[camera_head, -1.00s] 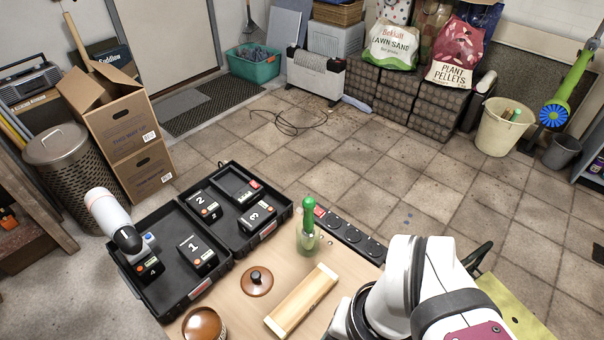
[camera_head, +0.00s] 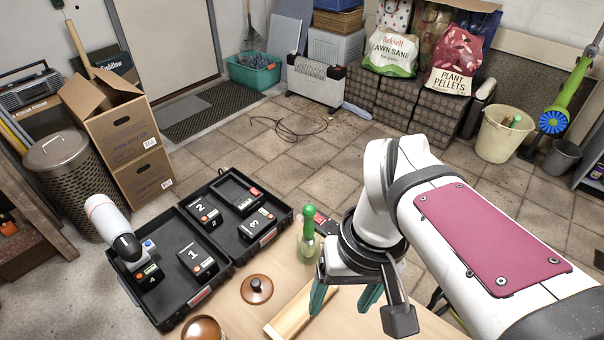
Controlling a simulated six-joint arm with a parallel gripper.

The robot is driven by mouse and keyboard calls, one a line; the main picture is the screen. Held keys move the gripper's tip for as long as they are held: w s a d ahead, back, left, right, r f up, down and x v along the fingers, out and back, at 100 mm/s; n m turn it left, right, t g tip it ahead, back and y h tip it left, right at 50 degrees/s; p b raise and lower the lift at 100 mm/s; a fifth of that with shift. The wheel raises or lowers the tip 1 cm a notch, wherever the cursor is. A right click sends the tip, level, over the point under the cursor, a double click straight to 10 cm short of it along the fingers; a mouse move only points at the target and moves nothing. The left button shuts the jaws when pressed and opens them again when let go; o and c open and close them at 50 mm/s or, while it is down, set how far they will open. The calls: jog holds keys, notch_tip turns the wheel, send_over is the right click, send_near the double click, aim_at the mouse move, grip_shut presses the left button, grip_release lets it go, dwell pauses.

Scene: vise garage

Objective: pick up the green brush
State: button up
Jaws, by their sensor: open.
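A green-topped item (camera_head: 307,233) with a pale, see-through lower part stands upright on the table; I cannot tell if it is the green brush or a bottle. No other brush shows clearly. My gripper (camera_head: 340,303) points down over the table, to the right of and nearer than this item. Its teal fingers are apart with nothing seen between them. The gripper looks apart from the item.
A light wooden block (camera_head: 286,318) lies beside and partly behind my gripper. A brown lid (camera_head: 257,289) and a brown round pot (camera_head: 203,328) are to the left. An open black case (camera_head: 176,235) with numbered blocks fills the table's left.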

jog(key=w+r+n, duration=0.3)
jog(key=w+n, duration=0.7)
jog(key=w, duration=0.5)
jog(key=n+h, duration=0.1)
jog(key=n, duration=0.7)
send_over(309, 219)
jog(key=f, duration=1.2)
jog(key=w+f, duration=0.1)
jog(key=f, duration=0.4)
jog(key=shift+w+f, duration=0.1)
grip_shut()
